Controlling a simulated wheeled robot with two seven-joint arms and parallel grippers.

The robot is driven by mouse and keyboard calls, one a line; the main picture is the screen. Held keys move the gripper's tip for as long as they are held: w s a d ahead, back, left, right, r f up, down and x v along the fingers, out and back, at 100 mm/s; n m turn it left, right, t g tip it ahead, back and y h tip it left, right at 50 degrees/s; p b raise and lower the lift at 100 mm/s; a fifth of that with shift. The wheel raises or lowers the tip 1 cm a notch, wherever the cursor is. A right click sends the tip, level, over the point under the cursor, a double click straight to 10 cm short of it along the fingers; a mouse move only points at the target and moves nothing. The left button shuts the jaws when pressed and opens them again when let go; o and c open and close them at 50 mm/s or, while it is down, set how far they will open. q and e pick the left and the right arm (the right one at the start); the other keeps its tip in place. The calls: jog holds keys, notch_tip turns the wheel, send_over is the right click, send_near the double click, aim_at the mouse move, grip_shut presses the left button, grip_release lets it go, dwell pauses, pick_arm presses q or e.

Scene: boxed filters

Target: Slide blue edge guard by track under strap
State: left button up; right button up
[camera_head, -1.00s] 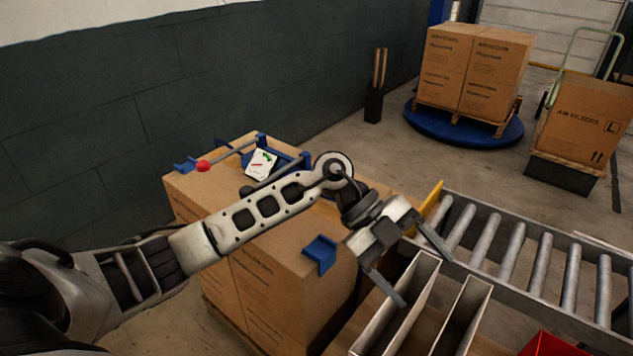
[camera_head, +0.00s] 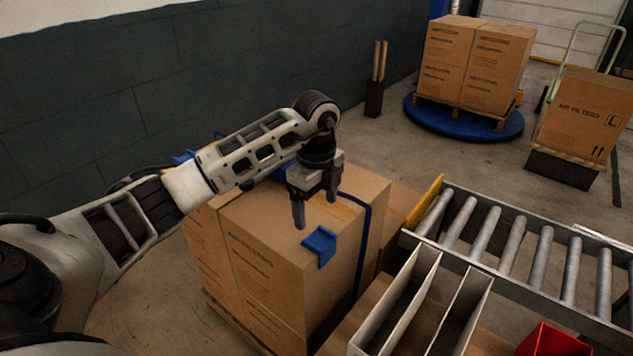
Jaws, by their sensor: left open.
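A blue edge guard (camera_head: 320,246) sits on the top front edge of the near box stack (camera_head: 270,262). A dark blue strap (camera_head: 364,238) runs over the stack's top and down its side, to the right of the guard and apart from it. My left gripper (camera_head: 315,212) points down just above and behind the guard. It is open, with nothing between its fingers. Another blue piece (camera_head: 184,157) shows at the stack's far left edge, mostly hidden by my left arm. My right gripper is not in view.
A roller conveyor (camera_head: 510,240) with a yellow end plate (camera_head: 425,202) stands right of the stack. Pale open bins (camera_head: 400,300) and a red bin (camera_head: 556,340) are in front. Farther back are a boxed pallet on a blue turntable (camera_head: 465,122) and a loaded hand truck (camera_head: 580,115).

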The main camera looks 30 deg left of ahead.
aim_at(317, 239)
pick_arm(q)
notch_tip(317, 239, down, 8)
jog(key=shift+r, duration=0.1)
dwell(0.4)
jog(key=c, duration=1.1)
jog(key=shift+w, duration=0.15)
jog(key=shift+w+d+b, duration=0.15)
jog(key=shift+w+b, duration=0.95)
jog(key=shift+w, duration=0.35)
jog(key=shift+w+d+b, duration=0.15)
jog(key=shift+w+b, duration=0.9)
jog(key=shift+w, duration=0.35)
